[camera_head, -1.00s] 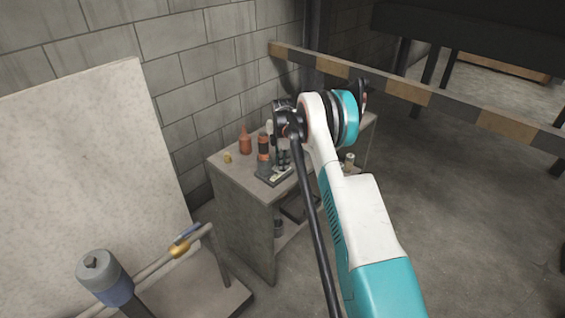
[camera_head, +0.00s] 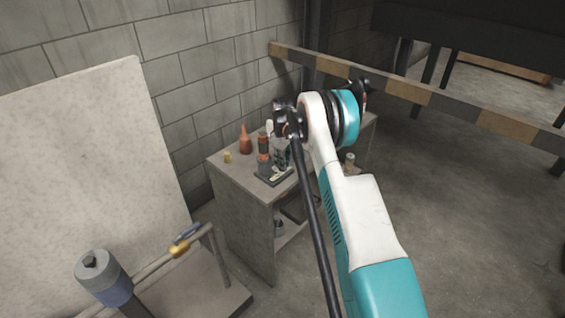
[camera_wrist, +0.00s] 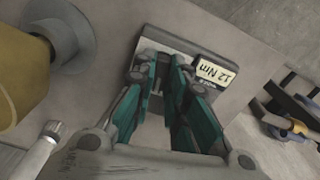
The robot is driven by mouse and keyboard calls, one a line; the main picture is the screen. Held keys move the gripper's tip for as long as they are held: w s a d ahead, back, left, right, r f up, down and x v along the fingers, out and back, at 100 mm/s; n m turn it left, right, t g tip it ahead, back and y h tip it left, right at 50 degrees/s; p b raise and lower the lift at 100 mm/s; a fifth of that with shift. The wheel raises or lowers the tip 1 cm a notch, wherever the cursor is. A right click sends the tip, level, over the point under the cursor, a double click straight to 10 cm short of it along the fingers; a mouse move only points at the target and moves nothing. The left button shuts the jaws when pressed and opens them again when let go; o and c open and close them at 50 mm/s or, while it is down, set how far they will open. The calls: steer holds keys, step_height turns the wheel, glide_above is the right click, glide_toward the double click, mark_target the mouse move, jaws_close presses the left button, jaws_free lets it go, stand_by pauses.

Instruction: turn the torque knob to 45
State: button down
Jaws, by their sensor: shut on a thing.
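The torque device is a dark flat box (camera_head: 267,180) on the grey cabinet top in the head view. Its plate (camera_wrist: 168,38) lies under my fingers in the wrist view, with a pale display (camera_wrist: 214,72) reading 12 Nm, upside down. My gripper (camera_wrist: 163,88) points down over the device, its teal-padded fingers close together. The torque knob is hidden between and under the fingers, which are shut on it. In the head view my gripper (camera_head: 283,160) is small and partly covered by my arm.
The grey cabinet (camera_head: 242,215) also bears an orange bottle (camera_head: 245,140) and a small yellow item (camera_head: 227,157). A large yellow object (camera_wrist: 20,80) is close on the left in the wrist view. A striped barrier (camera_head: 400,90) runs behind; pipes (camera_head: 160,262) stand front left.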

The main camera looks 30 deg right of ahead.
steer(key=m, duration=1.3)
steer(key=shift+m, duration=0.4)
stand_by(0.3)
steer(key=c, duration=1.6)
jaws_free()
step_height(320, 180, up, 12)
